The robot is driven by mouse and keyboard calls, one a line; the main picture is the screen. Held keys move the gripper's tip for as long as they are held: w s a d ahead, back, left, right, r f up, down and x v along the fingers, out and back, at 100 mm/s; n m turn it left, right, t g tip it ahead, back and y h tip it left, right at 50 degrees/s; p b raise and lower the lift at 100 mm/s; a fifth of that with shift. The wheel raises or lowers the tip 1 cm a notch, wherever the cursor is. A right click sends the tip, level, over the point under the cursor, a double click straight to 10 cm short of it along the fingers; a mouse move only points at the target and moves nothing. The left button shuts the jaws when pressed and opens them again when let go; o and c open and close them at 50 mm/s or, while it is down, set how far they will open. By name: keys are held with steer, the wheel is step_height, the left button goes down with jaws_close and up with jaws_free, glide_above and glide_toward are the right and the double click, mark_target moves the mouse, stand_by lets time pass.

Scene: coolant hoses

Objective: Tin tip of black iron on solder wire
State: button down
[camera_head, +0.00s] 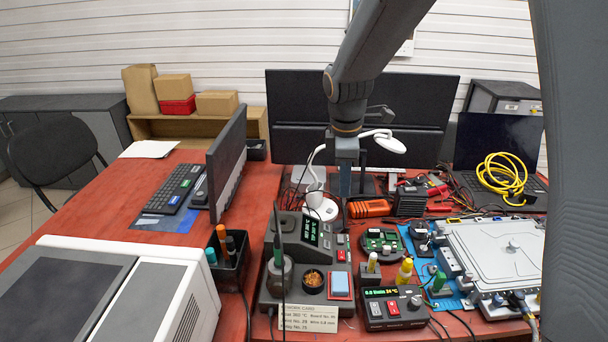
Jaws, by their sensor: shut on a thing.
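My gripper (346,188) points down over the middle of the bench, behind the soldering station (290,240). It is shut on a thin dark thing that barely shows below the fingers. I take it for the black iron, but its tip cannot be made out. Another iron with a dark green handle (277,238) stands upright in the holder (277,278) at the station's left. The station has a lit display, a brass wool cup (313,281) and a blue sponge (340,284). I cannot pick out the solder wire.
A white lamp (321,206) is just left of my gripper. A grey metal case (490,250) on a blue mat fills the right. A yellow coil (502,178) lies on the laptop.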

steer(key=s+d+f+t+h+p, duration=0.1)
steer(key=s+d+f, duration=0.15)
steer(key=d, duration=0.85)
steer(key=s+d+f+t, duration=0.1)
steer(key=s+d+f, duration=0.15)
steer(key=d, duration=0.95)
step_height(320, 180, down, 6)
steer(key=b, duration=0.6)
steer(key=shift+w+b, duration=0.2)
steer(key=shift+b, duration=0.15)
steer(key=shift+a, duration=0.1)
steer(key=shift+r+p, duration=0.1)
steer(key=shift+p, duration=0.35)
steer(key=shift+f+b, duration=0.35)
steer(key=shift+f, duration=0.3)
steer(key=shift+r, duration=0.1)
stand_by(1.7)
step_height(320, 180, up, 6)
steer(key=p, duration=0.7)
stand_by(0.5)
